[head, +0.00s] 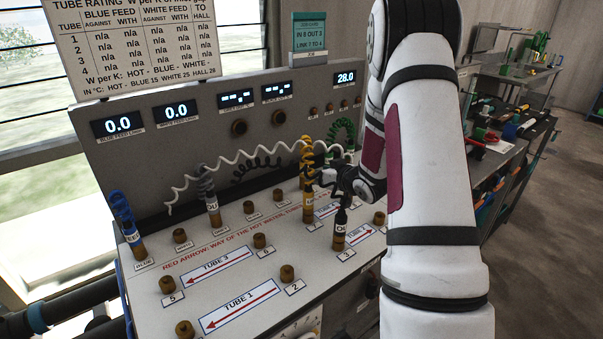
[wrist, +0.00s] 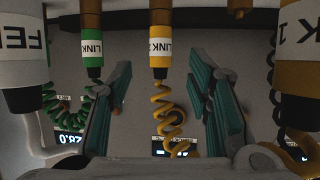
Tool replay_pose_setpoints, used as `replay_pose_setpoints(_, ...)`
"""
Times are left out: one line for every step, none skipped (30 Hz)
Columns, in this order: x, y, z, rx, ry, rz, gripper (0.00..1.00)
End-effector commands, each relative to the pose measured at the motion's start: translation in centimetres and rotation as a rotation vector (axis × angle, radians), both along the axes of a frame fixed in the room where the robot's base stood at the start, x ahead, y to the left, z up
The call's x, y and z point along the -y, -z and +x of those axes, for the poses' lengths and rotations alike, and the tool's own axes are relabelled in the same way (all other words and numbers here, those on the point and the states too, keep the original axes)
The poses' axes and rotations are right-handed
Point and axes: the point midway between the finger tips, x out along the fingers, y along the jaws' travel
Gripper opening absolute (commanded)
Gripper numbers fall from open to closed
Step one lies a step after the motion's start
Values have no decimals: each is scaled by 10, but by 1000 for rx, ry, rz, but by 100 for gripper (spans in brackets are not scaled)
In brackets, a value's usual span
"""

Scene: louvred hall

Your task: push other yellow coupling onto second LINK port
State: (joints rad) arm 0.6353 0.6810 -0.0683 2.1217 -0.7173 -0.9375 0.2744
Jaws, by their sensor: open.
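The yellow coupling labelled LINK 2 (wrist: 160,55) hangs from a brass port (wrist: 160,15) in the wrist view, which is upside down; its yellow coil trails below. My gripper (wrist: 165,105) is open, one finger on each side of this coupling and coil, with a gap on both sides. In the head view a yellow coupling (head: 307,205) stands upright, and my gripper (head: 318,180) is beside it, partly hidden by the arm. Another yellow-banded coupling, its label ending in 1 (wrist: 297,40), is close at the right of the wrist view. I cannot tell how deep either sits.
A green coupling (wrist: 92,48) is just left of the fingers in the wrist view. A black coupling (head: 340,225) stands in front of my gripper. Grey (head: 213,205) and blue (head: 128,230) couplings stand left. Several bare brass ports dot the panel. A white coiled hose (head: 245,155) crosses behind.

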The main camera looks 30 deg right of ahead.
Motion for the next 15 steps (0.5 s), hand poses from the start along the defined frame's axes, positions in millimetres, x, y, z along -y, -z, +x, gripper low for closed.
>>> replay_pose_setpoints(0, 2, 4, 1, 0, -1, 46)
replay_pose_setpoints(1, 3, 7, 1, -1, -1, 46)
replay_pose_setpoints(1, 5, 11, 2, -1, -1, 46)
replay_pose_setpoints(1, 6, 14, 2, -2, 0, 46)
replay_pose_setpoints(1, 8, 17, 2, -2, 0, 46)
replay_pose_setpoints(1, 10, 22, 2, -3, 0, 46)
replay_pose_setpoints(2, 12, 26, 2, -4, -1, 46)
replay_pose_setpoints(2, 13, 29, 2, -4, -1, 46)
replay_pose_setpoints(3, 15, 34, 2, -4, -1, 46)
replay_pose_setpoints(3, 17, 38, 2, -4, -1, 46)
replay_pose_setpoints(3, 18, 41, 2, -3, 0, 46)
replay_pose_setpoints(4, 20, 46, 3, -3, 0, 46)
replay_pose_setpoints(4, 21, 49, 2, -4, -1, 46)
replay_pose_setpoints(5, 23, 52, 2, -4, -1, 46)
replay_pose_setpoints(5, 25, 57, 1, -3, 0, 46)
